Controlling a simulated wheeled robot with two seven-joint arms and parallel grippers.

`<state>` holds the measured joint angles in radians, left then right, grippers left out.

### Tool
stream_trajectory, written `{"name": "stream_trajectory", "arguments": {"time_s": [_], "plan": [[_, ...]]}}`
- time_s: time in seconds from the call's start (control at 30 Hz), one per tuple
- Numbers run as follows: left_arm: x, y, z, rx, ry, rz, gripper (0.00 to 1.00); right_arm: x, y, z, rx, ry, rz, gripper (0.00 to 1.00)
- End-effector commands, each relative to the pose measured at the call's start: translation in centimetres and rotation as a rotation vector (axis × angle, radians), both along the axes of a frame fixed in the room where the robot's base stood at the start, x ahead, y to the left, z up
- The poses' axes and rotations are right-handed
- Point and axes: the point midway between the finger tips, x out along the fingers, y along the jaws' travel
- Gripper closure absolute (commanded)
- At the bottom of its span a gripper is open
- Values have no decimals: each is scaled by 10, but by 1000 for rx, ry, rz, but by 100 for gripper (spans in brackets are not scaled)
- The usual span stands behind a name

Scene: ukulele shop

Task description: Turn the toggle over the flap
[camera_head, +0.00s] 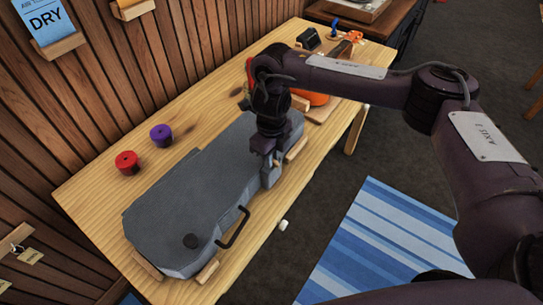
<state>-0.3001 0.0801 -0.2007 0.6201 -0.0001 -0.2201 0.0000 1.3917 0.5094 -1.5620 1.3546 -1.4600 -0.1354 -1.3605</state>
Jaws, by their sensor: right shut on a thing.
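A grey ukulele case (195,195) lies shut on the wooden table (85,195), with a dark handle (234,229) on its front side. My right gripper (268,168) points down at the case's front edge, near the narrower far part. It is shut on a small part there, apparently the toggle, which its fingers hide. The flap is not clear to see, and I cannot tell how the toggle is turned. My left gripper is not in view.
A red spool (127,162) and a purple spool (161,135) stand behind the case by the slatted wall. An orange object (315,98) and a black one (309,39) are at the table's far end.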

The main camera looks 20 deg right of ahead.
Motion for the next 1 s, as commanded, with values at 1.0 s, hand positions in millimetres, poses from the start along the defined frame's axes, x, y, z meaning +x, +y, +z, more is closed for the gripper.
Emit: {"name": "stream_trajectory", "arguments": {"time_s": [1.0], "plan": [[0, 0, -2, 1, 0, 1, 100, 0, 0, 0, 1, -1, 51, 62]]}}
